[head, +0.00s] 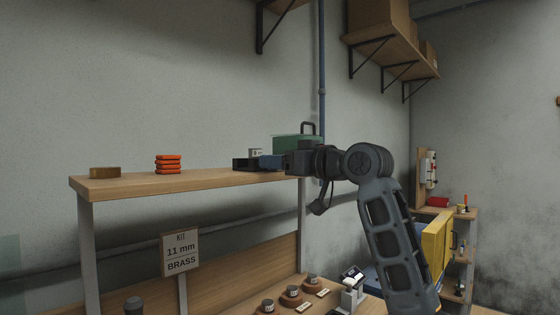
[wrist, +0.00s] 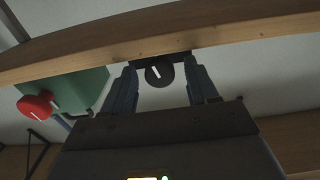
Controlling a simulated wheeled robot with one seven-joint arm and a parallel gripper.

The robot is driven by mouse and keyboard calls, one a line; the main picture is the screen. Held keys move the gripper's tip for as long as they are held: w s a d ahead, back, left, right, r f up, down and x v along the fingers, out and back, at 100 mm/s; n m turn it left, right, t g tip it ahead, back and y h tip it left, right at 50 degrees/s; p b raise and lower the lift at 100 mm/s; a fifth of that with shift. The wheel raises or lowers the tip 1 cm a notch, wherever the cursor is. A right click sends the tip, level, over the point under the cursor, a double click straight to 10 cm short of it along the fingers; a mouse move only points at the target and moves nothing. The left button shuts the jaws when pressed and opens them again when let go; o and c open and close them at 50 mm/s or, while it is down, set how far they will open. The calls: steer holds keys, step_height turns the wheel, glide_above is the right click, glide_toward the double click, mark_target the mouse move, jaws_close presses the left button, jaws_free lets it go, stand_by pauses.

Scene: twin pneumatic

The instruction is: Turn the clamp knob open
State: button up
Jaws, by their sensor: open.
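A dark round knob with a white line (wrist: 152,77) shows in the wrist view between the two fingers of my gripper (wrist: 163,80). The fingers stand apart on either side, with a gap visible around the knob. The knob sits in front of a small dark body at the wooden shelf's edge. In the head view my gripper (head: 262,162) points left along the shelf top at a small black block (head: 243,165); the knob itself is hidden there. A red knob with a white mark (wrist: 37,106) sits beside a green case (wrist: 83,91) in the wrist view.
The wooden shelf (head: 130,187) carries a stack of orange rings (head: 168,164), a brown round piece (head: 104,173) and the green case (head: 290,143) behind my gripper. A sign reading KIT 11 mm BRASS (head: 181,252) stands below. Several small parts lie on the lower bench.

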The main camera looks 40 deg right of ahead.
steer(key=c, duration=1)
steer(key=shift+n+b, duration=0.9)
steer(key=shift+n, duration=0.7)
steer(key=shift+c, duration=0.2)
steer(key=o, duration=1)
steer(key=shift+o, duration=0.2)
steer(key=s, duration=0.7)
steer(key=shift+s+b, duration=0.4)
steer(key=shift+b, duration=0.05)
steer(key=shift+d, duration=0.1)
